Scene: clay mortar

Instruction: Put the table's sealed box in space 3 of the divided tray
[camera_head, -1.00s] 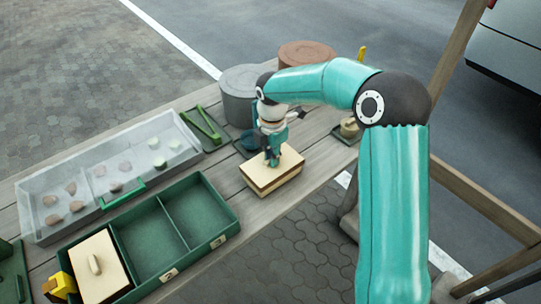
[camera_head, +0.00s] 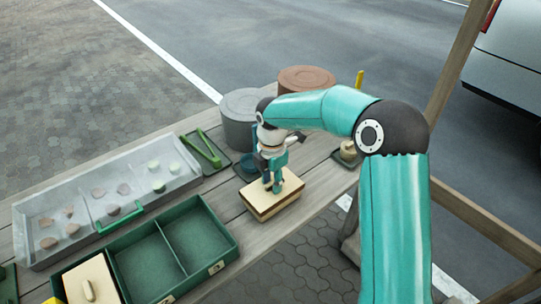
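The sealed box (camera_head: 264,205) is pale tan and boxy with a seam around its sides. It sits on the wooden table near its front edge. My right gripper (camera_head: 273,187) points down at the middle of its lid; the fingers hide what is between them, so I cannot tell whether they grip a handle. The green divided tray (camera_head: 238,246) is left of the box. Its right compartment (camera_head: 196,238) and middle compartment (camera_head: 147,268) are empty. A similar tan box with a handle (camera_head: 88,291) fills the left compartment. My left gripper is out of view.
A clear-covered tray of clay pieces (camera_head: 24,240) with a green handle lies behind the divided tray. A grey can (camera_head: 240,125) and a brown-lidded can (camera_head: 305,78) stand behind my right gripper. A small green tray (camera_head: 205,150) lies left of them.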

